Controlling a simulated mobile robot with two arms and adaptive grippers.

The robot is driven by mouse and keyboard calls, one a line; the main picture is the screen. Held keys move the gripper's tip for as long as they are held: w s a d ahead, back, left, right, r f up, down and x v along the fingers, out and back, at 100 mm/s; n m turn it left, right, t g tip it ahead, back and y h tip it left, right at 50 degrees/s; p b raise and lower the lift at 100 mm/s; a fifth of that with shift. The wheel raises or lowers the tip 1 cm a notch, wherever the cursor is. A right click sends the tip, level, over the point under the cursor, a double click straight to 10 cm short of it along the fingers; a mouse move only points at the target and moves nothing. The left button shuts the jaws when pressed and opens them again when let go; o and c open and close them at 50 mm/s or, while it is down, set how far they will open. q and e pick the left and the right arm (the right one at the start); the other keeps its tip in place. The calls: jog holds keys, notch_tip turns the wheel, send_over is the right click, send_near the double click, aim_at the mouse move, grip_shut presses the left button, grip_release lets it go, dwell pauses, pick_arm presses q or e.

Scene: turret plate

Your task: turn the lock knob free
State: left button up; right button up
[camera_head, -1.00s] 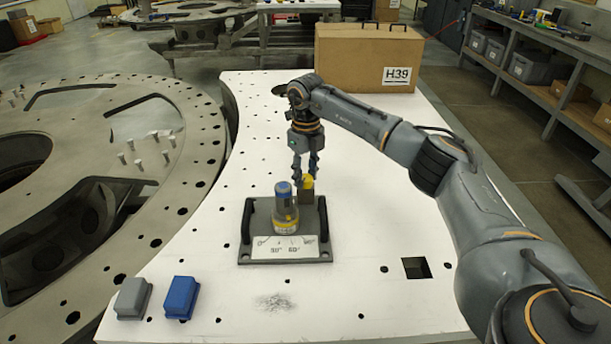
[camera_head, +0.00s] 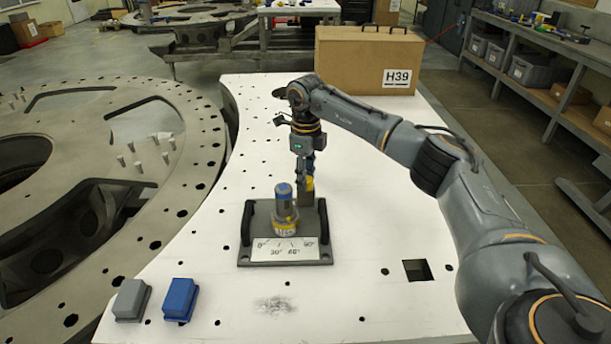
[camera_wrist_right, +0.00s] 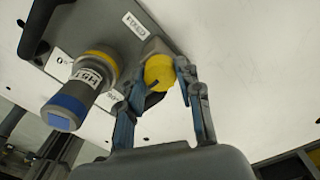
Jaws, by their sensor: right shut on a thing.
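The yellow lock knob (camera_wrist_right: 158,73) sits on the grey plate fixture, and in the head view it shows just beside the fingers (camera_head: 309,184). My right gripper (camera_head: 305,175) is shut on the knob; in the right wrist view its two fingers (camera_wrist_right: 160,80) lie on either side of it. A dark line marks the knob's face. Left of it stands the grey cylinder (camera_head: 284,205) with a blue cap and yellow band, also in the right wrist view (camera_wrist_right: 85,85). The plate (camera_head: 258,225) has a dial label (camera_head: 287,250) reading 0 to 90 degrees. My left gripper is not in view.
A grey block (camera_head: 131,300) and a blue block (camera_head: 180,298) lie on the white table (camera_head: 370,200) at front left. A brown case (camera_head: 368,60) marked H39 stands at the back. A square hole (camera_head: 417,270) is in the table to the right.

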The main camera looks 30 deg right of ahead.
jog(key=o, duration=1.2)
jog(key=shift+c, duration=0.2)
jog(key=shift+r, duration=0.2)
notch_tip(320, 180, up, 12)
jog(key=shift+f, duration=0.2)
jog(key=shift+d, duration=0.1)
